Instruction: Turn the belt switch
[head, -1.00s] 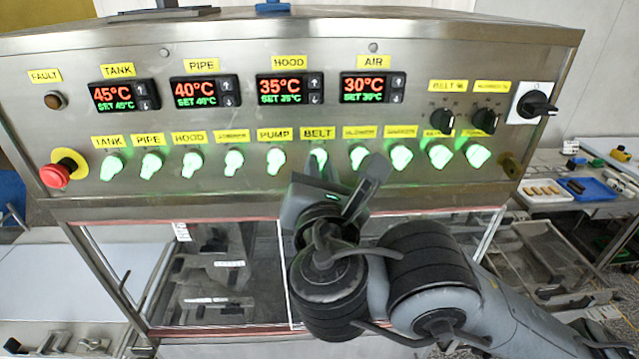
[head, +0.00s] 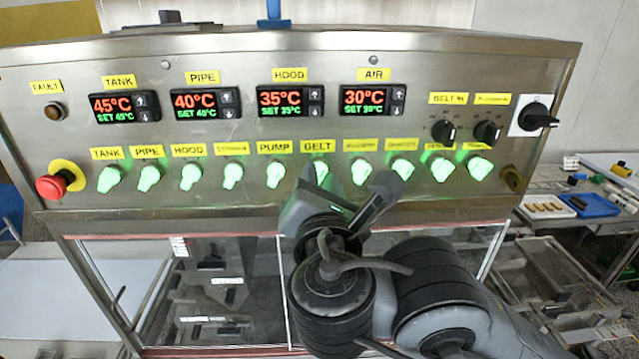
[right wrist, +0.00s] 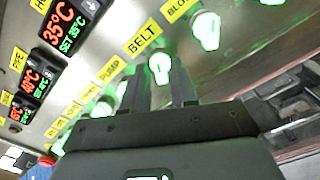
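The belt switch (head: 320,172) is a green-lit knob under the yellow BELT label (head: 318,146) in the lower row of the control panel. In the head view its lower part is close to or behind my right gripper (head: 345,188). In the right wrist view the belt switch (right wrist: 159,67) shows just beyond and between the two dark fingertips of my right gripper (right wrist: 160,88). The fingers are apart with a gap between them and hold nothing. Whether they touch the knob is not clear. My left gripper is not in view.
Similar lit knobs stand close on both sides, including the pump knob (head: 275,175) and its right neighbour (head: 361,172). A red emergency stop (head: 53,186) is at the panel's far left. A black rotary switch (head: 538,117) is at the far right.

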